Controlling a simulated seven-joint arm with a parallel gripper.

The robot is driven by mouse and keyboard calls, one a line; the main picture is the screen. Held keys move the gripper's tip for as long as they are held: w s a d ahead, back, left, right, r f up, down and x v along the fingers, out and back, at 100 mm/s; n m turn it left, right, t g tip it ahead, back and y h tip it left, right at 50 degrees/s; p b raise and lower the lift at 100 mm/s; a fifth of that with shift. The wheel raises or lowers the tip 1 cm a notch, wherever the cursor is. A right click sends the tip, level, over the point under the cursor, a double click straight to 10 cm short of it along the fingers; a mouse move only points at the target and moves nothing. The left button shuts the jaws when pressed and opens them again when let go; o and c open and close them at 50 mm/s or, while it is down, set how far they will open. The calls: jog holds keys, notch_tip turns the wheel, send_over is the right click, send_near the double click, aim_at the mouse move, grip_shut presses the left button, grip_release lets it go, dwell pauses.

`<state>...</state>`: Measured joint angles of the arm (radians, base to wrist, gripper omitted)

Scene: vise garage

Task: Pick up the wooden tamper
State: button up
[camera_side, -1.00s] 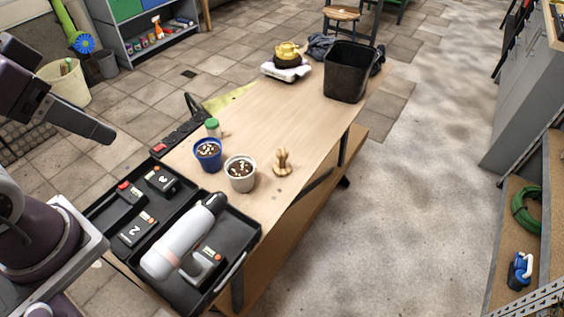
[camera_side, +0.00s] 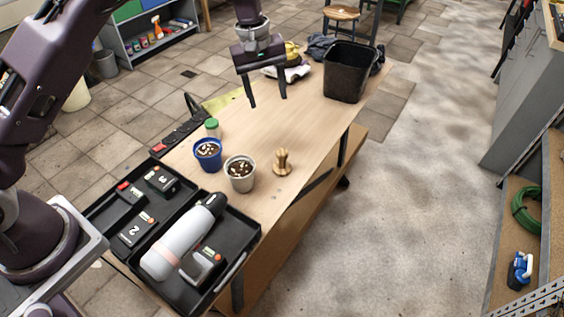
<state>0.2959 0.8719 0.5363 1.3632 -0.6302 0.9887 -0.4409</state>
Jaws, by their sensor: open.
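The wooden tamper (camera_side: 283,162) stands upright on the workbench (camera_side: 262,128), near its right edge and to the right of the white pot. It is light wood with a knob on top and a wider foot. My gripper (camera_side: 269,101) is above the bench, behind the tamper and higher than it in the picture. It points down with its two dark fingers apart and nothing between them. It does not touch the tamper.
A blue pot (camera_side: 208,155) and a white pot (camera_side: 240,174) stand left of the tamper, with a green-lidded jar (camera_side: 212,128) behind. A black bin (camera_side: 346,72) stands at the far end.

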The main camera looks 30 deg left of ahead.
send_over(282, 151)
jog(key=a, duration=0.1)
jog(key=shift+g+y, duration=0.4)
notch_tip(282, 151, down, 12)
jog(key=shift+w+a+r, duration=0.1)
jog(key=shift+r, duration=0.05)
jog(key=f, duration=0.7)
jog(key=d+f, duration=0.1)
jog(key=f, duration=0.2)
jog(key=shift+d+f, duration=0.1)
jog(key=shift+f, duration=0.2)
jog(key=shift+c, duration=0.5)
grip_shut()
